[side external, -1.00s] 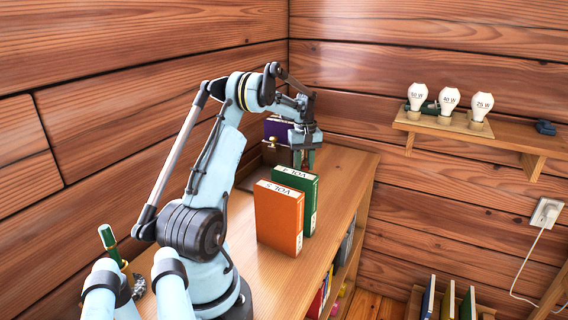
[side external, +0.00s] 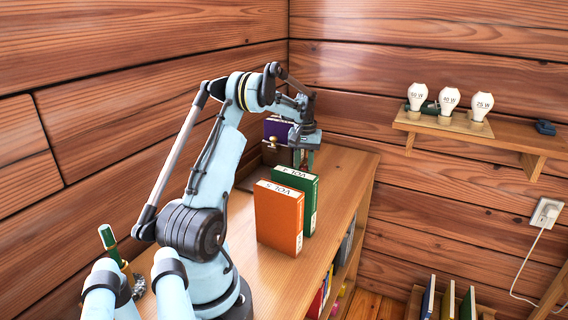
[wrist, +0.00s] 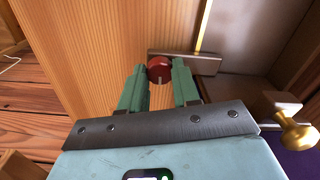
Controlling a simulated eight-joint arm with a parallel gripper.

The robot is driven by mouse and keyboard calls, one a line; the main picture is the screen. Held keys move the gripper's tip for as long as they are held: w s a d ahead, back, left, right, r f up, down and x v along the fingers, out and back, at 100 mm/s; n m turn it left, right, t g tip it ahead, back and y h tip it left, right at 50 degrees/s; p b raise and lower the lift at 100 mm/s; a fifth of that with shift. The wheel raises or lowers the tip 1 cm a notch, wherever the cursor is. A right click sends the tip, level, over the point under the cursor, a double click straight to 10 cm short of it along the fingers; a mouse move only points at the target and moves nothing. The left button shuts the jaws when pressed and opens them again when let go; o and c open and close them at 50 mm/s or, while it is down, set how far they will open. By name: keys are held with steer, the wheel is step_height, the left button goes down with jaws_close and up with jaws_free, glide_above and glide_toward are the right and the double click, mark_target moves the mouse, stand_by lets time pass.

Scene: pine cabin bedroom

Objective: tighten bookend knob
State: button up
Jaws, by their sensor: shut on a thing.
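The red knob (wrist: 160,69), with a pale mark on its rim, sits between my green fingertips in the wrist view, beside a grey metal strip (wrist: 190,63) that looks like part of the bookend. My gripper (wrist: 159,74) is shut on the knob, one finger on each side. In the side external view my gripper (side external: 304,158) points down at the far end of the wooden shelf top (side external: 335,190). The knob is hidden there behind my gripper.
Orange (side external: 279,218) and green (side external: 305,203) books stand nearer on the shelf top. A purple book (side external: 277,127) and a brown block (side external: 273,156) with a brass knob (wrist: 298,128) stand close beside my gripper. A wall shelf (side external: 480,138) with three bulbs is at right.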

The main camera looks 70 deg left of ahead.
mark_target(304, 166)
steer(key=o, duration=1.1)
steer(key=shift+c, duration=0.2)
step_height(304, 166, up, 12)
steer(key=shift+r, duration=0.1)
